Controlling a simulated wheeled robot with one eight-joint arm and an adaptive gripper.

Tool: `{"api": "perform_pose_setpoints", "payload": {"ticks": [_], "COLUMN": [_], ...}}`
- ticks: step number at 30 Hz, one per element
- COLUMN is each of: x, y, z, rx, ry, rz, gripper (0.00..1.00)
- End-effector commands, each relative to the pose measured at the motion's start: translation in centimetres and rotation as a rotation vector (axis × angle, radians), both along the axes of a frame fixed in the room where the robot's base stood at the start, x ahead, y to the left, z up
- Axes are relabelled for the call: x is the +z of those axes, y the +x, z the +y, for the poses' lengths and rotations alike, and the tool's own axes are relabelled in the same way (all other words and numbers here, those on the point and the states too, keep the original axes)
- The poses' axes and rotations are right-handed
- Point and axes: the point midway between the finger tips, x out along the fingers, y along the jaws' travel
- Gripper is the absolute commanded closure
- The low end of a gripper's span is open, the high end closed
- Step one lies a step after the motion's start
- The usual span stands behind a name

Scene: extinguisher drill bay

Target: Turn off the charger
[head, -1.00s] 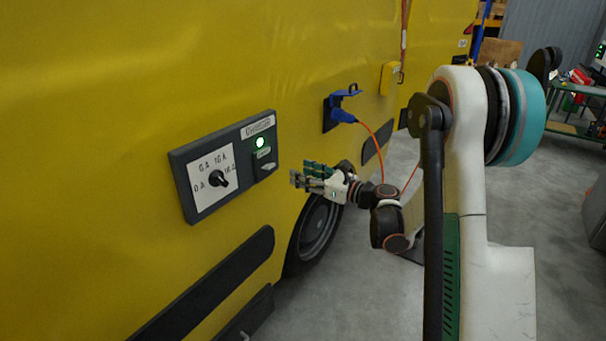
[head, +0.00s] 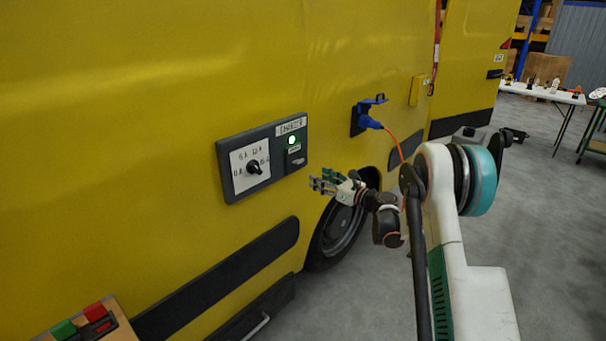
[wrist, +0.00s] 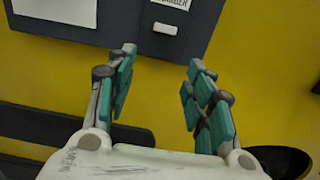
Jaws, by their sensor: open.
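The charger panel (head: 225,160) is a dark box on the yellow van side in the head view. Its left half has a white plate with a black rotary knob (head: 254,167) and amp markings. In the wrist view the panel (wrist: 130,17) fills the top, with a pale switch (wrist: 165,28) ahead between the fingers; the lamp and knob are out of that view. My gripper (head: 320,182) is open and empty, just right of and below the panel, apart from it. Its teal fingers (wrist: 160,90) stand wide apart.
A blue socket with plug (head: 368,120) and orange cable sits right of the panel. A yellow box (head: 418,90) hangs beyond. A black trim strip (head: 230,265) runs below. A wooden board with red and green blocks (head: 120,330) is at lower left.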

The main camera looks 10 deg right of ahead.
Motion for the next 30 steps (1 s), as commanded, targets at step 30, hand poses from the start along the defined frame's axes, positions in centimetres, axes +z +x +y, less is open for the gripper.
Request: {"api": "perform_pose_setpoints", "payload": {"ticks": [30], "x": [0.0], "y": [7.6], "z": [5.6], "rx": [0.0], "ry": [0.0], "rz": [0.0], "gripper": [0.68]}}
